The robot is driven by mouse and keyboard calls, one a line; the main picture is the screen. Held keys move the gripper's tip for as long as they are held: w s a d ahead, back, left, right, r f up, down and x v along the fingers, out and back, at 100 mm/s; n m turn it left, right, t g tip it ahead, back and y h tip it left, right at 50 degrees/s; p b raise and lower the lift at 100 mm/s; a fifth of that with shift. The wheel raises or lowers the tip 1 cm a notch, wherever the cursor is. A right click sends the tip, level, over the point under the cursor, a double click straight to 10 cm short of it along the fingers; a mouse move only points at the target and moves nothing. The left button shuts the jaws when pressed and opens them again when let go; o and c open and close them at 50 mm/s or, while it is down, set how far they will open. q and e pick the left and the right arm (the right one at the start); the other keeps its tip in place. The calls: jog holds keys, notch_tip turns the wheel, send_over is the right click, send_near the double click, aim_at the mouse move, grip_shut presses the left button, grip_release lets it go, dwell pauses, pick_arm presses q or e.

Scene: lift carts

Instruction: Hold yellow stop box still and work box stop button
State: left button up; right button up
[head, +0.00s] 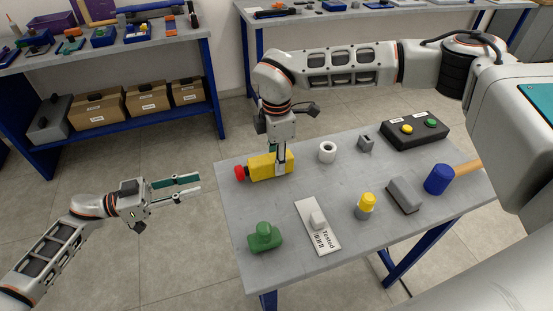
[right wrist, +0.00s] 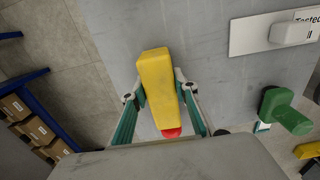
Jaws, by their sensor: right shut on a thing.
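The yellow stop box (head: 262,167) lies on the grey table near its far left edge, with its red stop button (head: 240,172) at its left end, toward the table edge. My right gripper (head: 280,168) comes down from above and is shut on the box. In the right wrist view the fingers (right wrist: 160,105) are on both sides of the yellow box (right wrist: 157,80), and the red button (right wrist: 171,132) shows at the lower end, partly hidden. My left gripper (head: 189,188) is open and empty, left of the table, its fingers pointing right, apart from the box and button.
On the table (head: 290,197) are a white ring (head: 327,152), black button box (head: 415,132), blue-headed mallet (head: 438,179), grey block (head: 403,196), yellow-topped piece (head: 367,203), tagged white piece (head: 318,222) and green piece (head: 264,237). Shelves (head: 110,50) stand behind. Table left of the green piece is clear.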

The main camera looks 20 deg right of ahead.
aim_at(234, 182)
pick_arm(q)
jog(key=shift+o, duration=0.7)
jog(key=shift+r, duration=0.15)
jog(key=shift+d+r+m+y, duration=0.1)
jog(key=shift+d+m+y, duration=0.3)
jog(key=shift+d, duration=1.5)
jog(key=shift+d+m+y, duration=0.1)
jog(key=shift+d+y, duration=0.65)
jog(key=shift+d, duration=1.1)
jog(key=shift+d+r+m+y, duration=0.15)
jog(key=shift+d+y, duration=0.4)
jog(key=shift+d, duration=1.35)
jog(key=shift+f, duration=0.1)
jog(key=c, duration=1)
